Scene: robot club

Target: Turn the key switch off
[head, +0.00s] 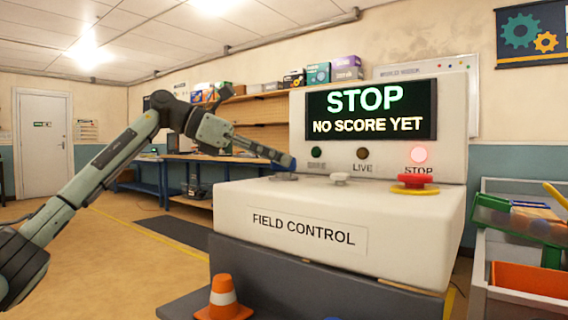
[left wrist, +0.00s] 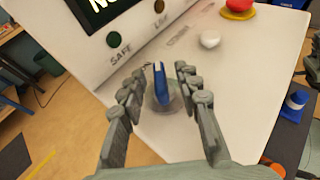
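The key switch (left wrist: 161,88) is a blue upright key on a round grey base, on top of the white field control box (head: 306,236). In the left wrist view it stands between the two fingers of my left gripper (left wrist: 159,74). These fingers are apart, with a visible gap on each side of the key. In the head view my left gripper (head: 277,156) reaches in from the left over the box's left rear part and partly hides the switch. The screen (head: 371,110) reads "STOP" and the stop lamp (head: 418,155) glows red.
A white knob (head: 340,179) and a red stop button (head: 414,182) on a yellow base stand right of the switch. The upright panel rises close behind. An orange cone (head: 223,297) stands at the front left, and a cart with an orange bin (head: 528,280) at right.

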